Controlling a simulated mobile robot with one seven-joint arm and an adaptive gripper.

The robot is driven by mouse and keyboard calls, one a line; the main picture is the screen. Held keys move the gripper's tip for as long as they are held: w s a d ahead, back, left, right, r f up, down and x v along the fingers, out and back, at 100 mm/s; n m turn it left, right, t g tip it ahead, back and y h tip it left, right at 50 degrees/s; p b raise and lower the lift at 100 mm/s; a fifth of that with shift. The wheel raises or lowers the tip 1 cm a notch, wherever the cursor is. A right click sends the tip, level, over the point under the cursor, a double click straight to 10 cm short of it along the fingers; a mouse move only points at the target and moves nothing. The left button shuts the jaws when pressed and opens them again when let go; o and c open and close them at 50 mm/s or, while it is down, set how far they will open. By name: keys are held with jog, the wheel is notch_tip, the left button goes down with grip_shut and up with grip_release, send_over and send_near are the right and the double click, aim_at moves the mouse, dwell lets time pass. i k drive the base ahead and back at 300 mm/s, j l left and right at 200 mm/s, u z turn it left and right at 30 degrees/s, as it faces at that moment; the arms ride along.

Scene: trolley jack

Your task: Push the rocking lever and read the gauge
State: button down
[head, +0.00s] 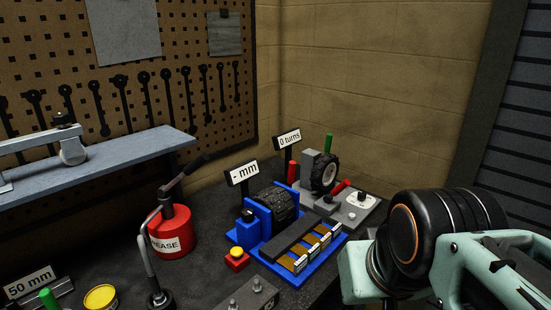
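I cannot tell for sure which part is the rocking lever. A blue fixture (262,228) with a ribbed black drum bears a sign reading "- mm" (243,172). Behind it, a grey fixture (348,207) with a small black wheel has red and green handles and a sign reading "0 turns" (288,139). Another sign reads "50 mm" (30,282) at lower left. My mint-and-black arm fills the lower right; my gripper's fingers do not show.
A red grease can (172,232) with a dark pump handle stands beside the bent lever. A grey shelf (130,160) juts out at left. A pegboard and block walls close the back.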

aim_at(292, 164)
jog(key=i+l+u, duration=0.25)
jog(key=i+l, duration=1.25)
jog(key=l+z, duration=0.2)
jog(key=l, duration=0.2)
jog(key=i+l+z, duration=0.1)
jog(key=l+z, duration=0.15)
jog(key=l, duration=0.2)
jog(key=j+u, duration=0.5)
jog(key=j, duration=0.3)
jog(key=k, duration=0.05)
